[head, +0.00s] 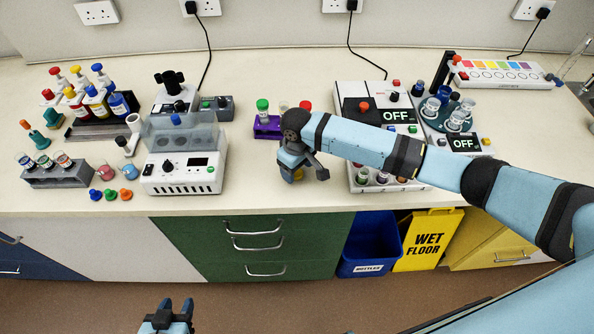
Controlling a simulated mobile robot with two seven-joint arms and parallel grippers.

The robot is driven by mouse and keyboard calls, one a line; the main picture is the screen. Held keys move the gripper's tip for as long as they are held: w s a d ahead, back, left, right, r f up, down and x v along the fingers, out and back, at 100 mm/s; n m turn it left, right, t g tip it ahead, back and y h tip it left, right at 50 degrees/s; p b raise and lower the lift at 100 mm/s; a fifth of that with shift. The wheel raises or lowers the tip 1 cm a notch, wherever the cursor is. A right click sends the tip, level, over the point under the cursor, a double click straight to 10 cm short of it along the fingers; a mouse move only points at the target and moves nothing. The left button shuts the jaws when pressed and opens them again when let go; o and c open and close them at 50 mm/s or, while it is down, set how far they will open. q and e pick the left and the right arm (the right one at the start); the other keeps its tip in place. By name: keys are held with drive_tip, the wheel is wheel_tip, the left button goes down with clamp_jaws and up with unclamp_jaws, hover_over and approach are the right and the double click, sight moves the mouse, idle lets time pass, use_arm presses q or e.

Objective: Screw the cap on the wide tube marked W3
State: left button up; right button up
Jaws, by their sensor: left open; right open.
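I cannot read a W3 mark on any tube. Several small coloured caps (110,194) lie on the bench right of that rack. A purple rack (266,130) holds a tube with a green cap (263,106); my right arm partly covers its right side. My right gripper (302,177) is open, pointing down over the bench front of the purple rack. A small yellow item shows beside its fingers, unclear. My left gripper (176,304) is open and empty, low in front of the drawers.
A white device with a clear lid (185,173) stands right of the caps. White units with OFF displays (398,130) stand behind and beside my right arm. A blue bin (369,245) and a yellow wet-floor sign (428,240) stand below.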

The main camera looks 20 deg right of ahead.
drive_tip(key=shift+f, duration=0.5)
drive_tip(key=c, duration=1)
drive_tip(key=shift+r, duration=0.1)
wheel_tip(320, 180, up, 20)
drive_tip(key=b, duration=0.1)
